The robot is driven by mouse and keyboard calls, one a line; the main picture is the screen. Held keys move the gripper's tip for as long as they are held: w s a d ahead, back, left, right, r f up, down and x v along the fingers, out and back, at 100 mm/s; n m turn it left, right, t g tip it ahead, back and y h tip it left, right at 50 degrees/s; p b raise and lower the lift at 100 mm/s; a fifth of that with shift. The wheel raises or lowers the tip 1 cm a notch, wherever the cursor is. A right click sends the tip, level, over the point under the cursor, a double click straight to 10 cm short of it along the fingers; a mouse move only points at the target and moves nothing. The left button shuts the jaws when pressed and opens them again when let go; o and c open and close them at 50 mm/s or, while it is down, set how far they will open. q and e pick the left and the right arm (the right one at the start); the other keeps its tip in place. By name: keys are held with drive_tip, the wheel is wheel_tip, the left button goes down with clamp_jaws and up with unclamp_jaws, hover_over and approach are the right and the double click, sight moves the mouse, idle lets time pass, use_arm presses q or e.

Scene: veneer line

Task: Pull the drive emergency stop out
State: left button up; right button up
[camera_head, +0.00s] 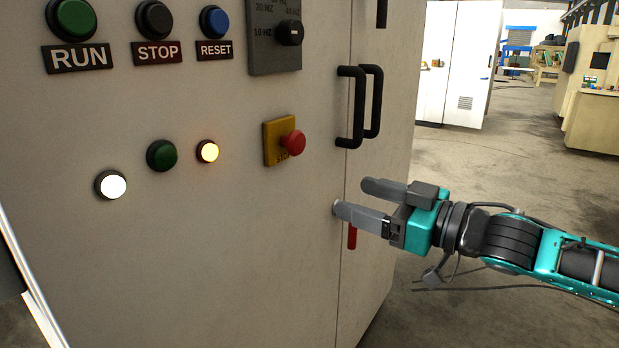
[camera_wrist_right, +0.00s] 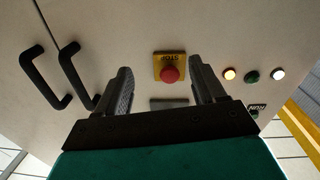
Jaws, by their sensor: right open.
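The emergency stop is a red mushroom button (camera_head: 293,142) on a yellow plate (camera_head: 271,146) marked STOP, on the front of the pale cabinet (camera_head: 220,240). In the right wrist view the red button (camera_wrist_right: 170,75) appears between my fingers, upside down, with its yellow plate (camera_wrist_right: 160,59) behind it. My right gripper (camera_head: 350,197) is open and empty, to the right of and below the button in the head view, apart from it. It also shows in the right wrist view (camera_wrist_right: 160,78). My left gripper is not in view.
Two black door handles (camera_head: 352,107) stick out right of the button, above my right gripper. A rotary speed knob (camera_head: 290,32) sits above it. A green button (camera_head: 161,155) and lit lamps (camera_head: 207,151) are to its left. A red part (camera_head: 352,237) shows below the gripper.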

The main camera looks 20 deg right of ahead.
drive_tip(key=n+b, duration=0.1)
drive_tip(key=b, duration=0.2)
approach(300, 145)
drive_tip(key=d+v, duration=0.1)
drive_tip(key=v, duration=0.3)
drive_tip(key=p+x, duration=1)
drive_tip(key=x, duration=0.1)
drive_tip(key=shift+w+a, duration=0.15)
drive_tip(key=shift+a, duration=0.35)
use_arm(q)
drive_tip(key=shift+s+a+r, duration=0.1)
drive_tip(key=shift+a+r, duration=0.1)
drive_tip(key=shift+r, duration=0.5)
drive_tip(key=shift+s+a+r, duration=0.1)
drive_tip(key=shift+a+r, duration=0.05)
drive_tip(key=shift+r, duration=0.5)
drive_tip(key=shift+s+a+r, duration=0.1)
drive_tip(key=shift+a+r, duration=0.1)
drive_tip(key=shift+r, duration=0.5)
use_arm(e)
drive_tip(key=shift+w+a, duration=0.35)
drive_tip(key=shift+w, duration=0.05)
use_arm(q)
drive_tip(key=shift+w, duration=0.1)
use_arm(e)
drive_tip(key=shift+c, duration=0.3)
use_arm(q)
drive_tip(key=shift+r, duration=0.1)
use_arm(e)
clamp_jaws()
